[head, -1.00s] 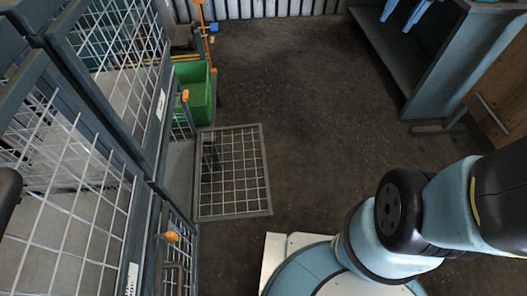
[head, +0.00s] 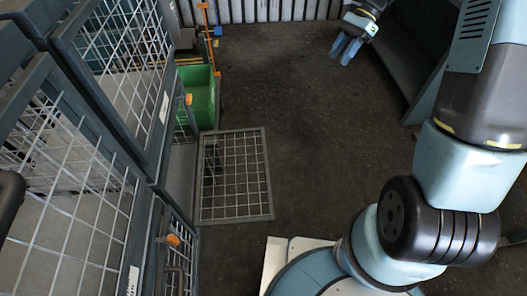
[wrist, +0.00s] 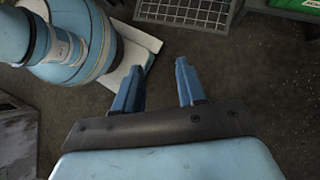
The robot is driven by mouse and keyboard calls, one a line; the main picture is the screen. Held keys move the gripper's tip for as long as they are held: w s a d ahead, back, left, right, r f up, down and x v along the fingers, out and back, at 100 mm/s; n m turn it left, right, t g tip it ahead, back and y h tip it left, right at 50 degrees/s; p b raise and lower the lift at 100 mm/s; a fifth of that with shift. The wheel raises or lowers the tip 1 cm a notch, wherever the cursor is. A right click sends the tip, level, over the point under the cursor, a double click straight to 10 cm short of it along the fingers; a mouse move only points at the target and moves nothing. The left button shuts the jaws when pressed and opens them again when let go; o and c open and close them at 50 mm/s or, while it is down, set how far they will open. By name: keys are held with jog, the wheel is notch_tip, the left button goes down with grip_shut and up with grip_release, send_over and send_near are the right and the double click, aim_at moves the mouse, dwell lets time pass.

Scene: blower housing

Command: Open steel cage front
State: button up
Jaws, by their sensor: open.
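Steel cages with grey frames and white wire mesh fronts (head: 125,60) line the left side of the head view. One mesh panel (head: 235,180) stands out from the cage row over the floor; its hinge side is not clear. It also shows at the top of the wrist view (wrist: 185,10). Orange pieces like latches (head: 173,240) sit on the cage frames. I cannot tell which front the task names. My gripper (head: 346,50), with blue fingers, is open and empty at the upper right, well away from the cages. In the wrist view its fingers (wrist: 158,72) are apart.
A green bin (head: 200,95) stands behind the mesh panel, beside the cages. An orange-handled tool (head: 206,30) stands near the back wall. A blue-grey bench or cabinet (head: 425,95) is at the right, partly behind my arm. The dark floor (head: 295,120) between is clear.

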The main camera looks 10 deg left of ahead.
jog(key=w+a+f+m+g+y, duration=0.1)
jog(key=w+a+f+m, duration=0.1)
jog(key=f, duration=0.4)
jog(key=w+a+f+m+g+y, duration=0.1)
jog(key=f+g, duration=0.1)
jog(key=f, duration=0.5)
jog(key=m+g+y, duration=0.3)
jog(key=m+y, duration=0.6)
jog(key=m, duration=0.5)
send_near(262, 177)
jog(key=w+d+f, duration=0.2)
jog(key=w+f, duration=0.2)
jog(key=f, duration=0.1)
jog(key=x, duration=1.2)
jog(key=shift+s+a+f, duration=0.1)
jog(key=shift+a+f, duration=0.05)
jog(key=shift+a, duration=0.15)
grip_shut()
